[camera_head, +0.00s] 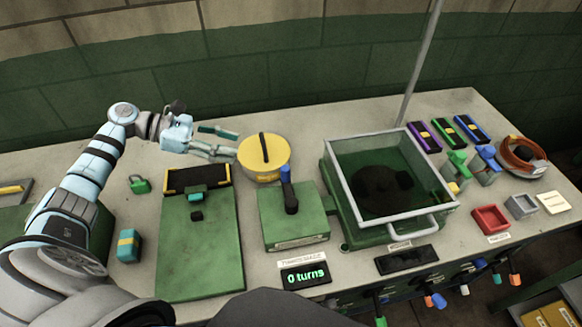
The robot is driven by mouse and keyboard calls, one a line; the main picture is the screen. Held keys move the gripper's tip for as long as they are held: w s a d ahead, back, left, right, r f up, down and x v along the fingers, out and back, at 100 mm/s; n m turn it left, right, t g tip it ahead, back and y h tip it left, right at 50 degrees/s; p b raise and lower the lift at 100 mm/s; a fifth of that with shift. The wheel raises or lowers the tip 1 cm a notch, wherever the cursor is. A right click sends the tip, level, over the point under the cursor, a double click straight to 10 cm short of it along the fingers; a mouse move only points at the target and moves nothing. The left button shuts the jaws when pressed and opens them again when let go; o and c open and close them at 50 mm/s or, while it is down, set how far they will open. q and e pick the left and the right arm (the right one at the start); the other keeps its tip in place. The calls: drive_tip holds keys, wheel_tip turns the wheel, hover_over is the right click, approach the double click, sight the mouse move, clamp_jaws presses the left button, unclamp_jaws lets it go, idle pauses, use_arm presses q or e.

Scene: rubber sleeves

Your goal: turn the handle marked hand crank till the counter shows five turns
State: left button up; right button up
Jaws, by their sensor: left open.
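The crank unit is a green box (294,226) with a black crank arm (291,200) on top and a blue knob (285,175) at the arm's far end. A small label (303,259) in front of it is too blurred to read surely. The black counter (305,275) in front shows "0 turns" in green. My left gripper (226,142) is open and empty, up and left of the blue knob and apart from it. Its fingers point right, close to a yellow round pot (263,170). My right gripper is out of view.
A green board (199,250) lies left of the crank box, with a green padlock (139,184) and a teal-yellow block (129,246) beyond. A glass-walled case (341,190) stands close on the right. Red (490,219) and grey trays stand further right. Tools hang along the front edge.

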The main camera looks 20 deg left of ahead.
sight(285, 171)
use_arm(q)
drive_tip(key=w+d+f+b, duration=0.1)
drive_tip(key=w+d+f, duration=0.1)
drive_tip(key=d+f, duration=0.1)
drive_tip(key=w+d+f+b, duration=0.2)
drive_tip(key=d+f, duration=0.2)
drive_tip(key=d, duration=0.1)
drive_tip(key=w+d+f+b, duration=0.1)
drive_tip(key=w+d+f, duration=0.1)
drive_tip(key=d+f, duration=0.1)
drive_tip(key=shift+w+d+f, duration=0.25)
drive_tip(key=shift+d+f, duration=0.15)
drive_tip(key=shift+d, duration=0.15)
